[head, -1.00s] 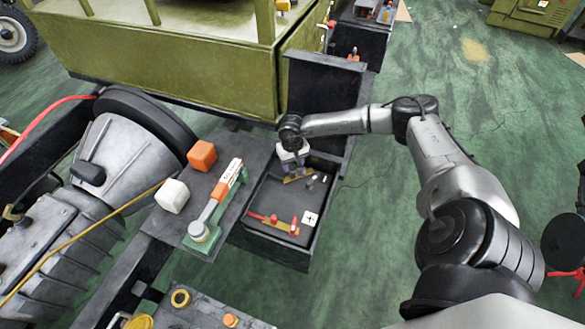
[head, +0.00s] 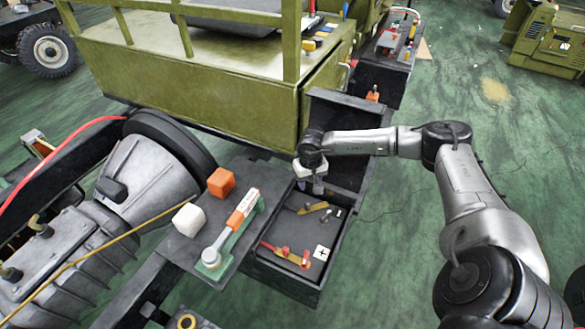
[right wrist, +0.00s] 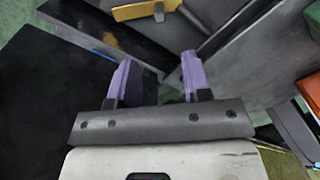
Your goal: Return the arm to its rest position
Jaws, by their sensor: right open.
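My right arm (head: 470,190) reaches in from the right side of the head view. Its gripper (head: 318,186) is over the far end of an open black box (head: 285,290), pointing down. In the right wrist view the two purple fingers (right wrist: 157,80) stand apart with nothing between them. A brass-coloured piece (head: 314,207) lies in the box near the gripper; it also shows in the right wrist view (right wrist: 145,10), beyond the fingertips. My left gripper is not in view.
The box's raised black lid (head: 345,125) stands close behind the gripper. A red-handled piece (head: 287,254) lies in the box. An orange block (head: 221,182), a white block (head: 188,219) and a tool on a green stand (head: 230,235) sit on the plate at left. Green floor (head: 400,270) is open at right.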

